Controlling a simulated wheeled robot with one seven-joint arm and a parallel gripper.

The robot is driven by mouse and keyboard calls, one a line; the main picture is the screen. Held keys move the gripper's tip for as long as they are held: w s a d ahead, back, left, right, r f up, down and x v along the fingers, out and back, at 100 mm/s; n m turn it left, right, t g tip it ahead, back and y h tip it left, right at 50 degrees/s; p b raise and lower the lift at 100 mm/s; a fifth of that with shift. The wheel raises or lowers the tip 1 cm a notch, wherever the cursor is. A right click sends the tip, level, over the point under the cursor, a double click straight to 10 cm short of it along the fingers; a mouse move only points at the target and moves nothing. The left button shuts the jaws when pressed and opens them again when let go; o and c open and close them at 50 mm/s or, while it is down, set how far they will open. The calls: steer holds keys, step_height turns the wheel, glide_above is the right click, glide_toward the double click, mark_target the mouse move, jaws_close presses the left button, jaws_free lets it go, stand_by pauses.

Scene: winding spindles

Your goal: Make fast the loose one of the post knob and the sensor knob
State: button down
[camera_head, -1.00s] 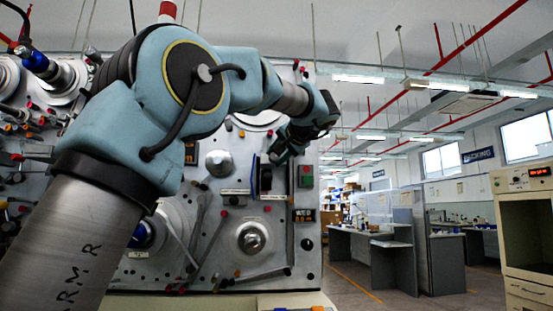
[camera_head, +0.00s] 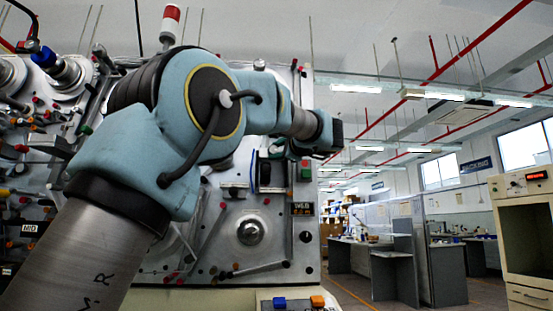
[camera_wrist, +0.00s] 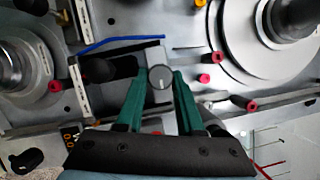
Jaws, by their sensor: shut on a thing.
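In the wrist view, a round grey knob (camera_wrist: 161,78) with a pale line on its face sits between the green fingers of my gripper (camera_wrist: 160,86). The fingers are shut on it, one on each side. The knob is over a pale plate beside a dark slot. I cannot tell whether it is the post knob or the sensor knob, and no second knob of this kind can be made out for certain. In the head view my arm hides the held knob, and my gripper's fingertips are hard to make out near the panel's upper right.
A blue strip (camera_wrist: 120,42) and a black rounded handle (camera_wrist: 97,70) lie close left of my gripper. A large spindle disc (camera_wrist: 262,35) is at upper right, another (camera_wrist: 25,62) at left. Several red-tipped pegs stand around.

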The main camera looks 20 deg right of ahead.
steer(key=shift+f+m+t+h+b, duration=0.15)
steer(key=shift+m+t+h+b, duration=0.25)
steer(key=shift+m+b, duration=0.8)
steer(key=shift+f+m+t+h+b, duration=0.25)
steer(key=shift+m+t+b, duration=0.35)
steer(key=shift+m, duration=1.1)
steer(key=shift+r+m+h, duration=0.15)
steer(key=shift+m+h, duration=0.1)
steer(key=shift+m, duration=0.05)
steer(key=c, duration=0.5)
jaws_free()
steer(key=shift+a, duration=0.1)
steer(key=shift+c, duration=0.2)
steer(key=b+v, duration=0.3)
steer(key=v, duration=0.7)
steer(key=shift+s, duration=0.4)
